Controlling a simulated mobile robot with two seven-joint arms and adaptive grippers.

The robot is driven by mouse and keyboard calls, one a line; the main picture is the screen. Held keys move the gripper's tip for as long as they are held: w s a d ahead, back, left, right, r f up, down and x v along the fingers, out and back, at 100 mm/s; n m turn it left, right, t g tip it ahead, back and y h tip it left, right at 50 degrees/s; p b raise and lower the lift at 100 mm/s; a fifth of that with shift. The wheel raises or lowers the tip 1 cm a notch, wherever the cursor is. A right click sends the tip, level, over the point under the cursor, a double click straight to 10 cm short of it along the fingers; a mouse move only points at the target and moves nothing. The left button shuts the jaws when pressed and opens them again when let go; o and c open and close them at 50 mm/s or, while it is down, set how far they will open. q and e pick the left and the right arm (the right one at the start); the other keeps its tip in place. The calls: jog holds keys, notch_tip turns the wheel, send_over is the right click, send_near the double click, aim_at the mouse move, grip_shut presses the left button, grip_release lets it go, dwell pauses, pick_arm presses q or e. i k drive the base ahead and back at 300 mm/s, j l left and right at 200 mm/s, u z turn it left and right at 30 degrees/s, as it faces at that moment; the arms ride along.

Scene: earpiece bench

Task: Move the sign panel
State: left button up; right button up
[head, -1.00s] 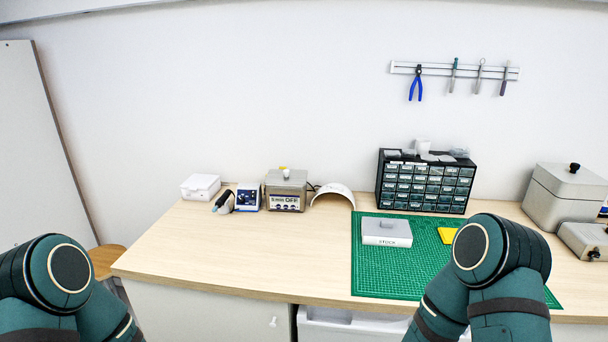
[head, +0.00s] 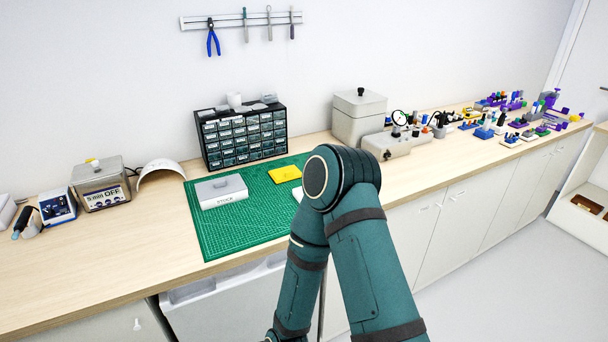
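A small panel reading "5 min OFF" (head: 105,197) is on the front of a grey metal box (head: 99,176) at the left of the bench; it is the most sign-like panel in view, but I cannot tell if it is the sign panel meant. A grey case labelled "STOCK" (head: 221,190) lies on the green mat (head: 236,236). My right arm is bent in front of the bench, and its gripper is out of view. My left arm and gripper are not in view.
A drawer cabinet (head: 243,138) stands behind the mat, with a yellow piece (head: 285,174) in front of it. A large grey box (head: 358,117) and a gauge device (head: 397,143) stand to the right. Several small coloured parts fill the far right bench. Bare wood shows at front left.

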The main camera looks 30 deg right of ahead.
aim_at(286, 170)
jog(key=z, duration=0.95)
jog(key=i+l, duration=0.15)
jog(key=l, duration=0.15)
jog(key=i+l, duration=0.15)
jog(key=l, duration=0.2)
jog(key=i+l, duration=0.15)
jog(key=l, duration=0.15)
jog(key=i+l, duration=0.2)
jog(key=l, duration=0.15)
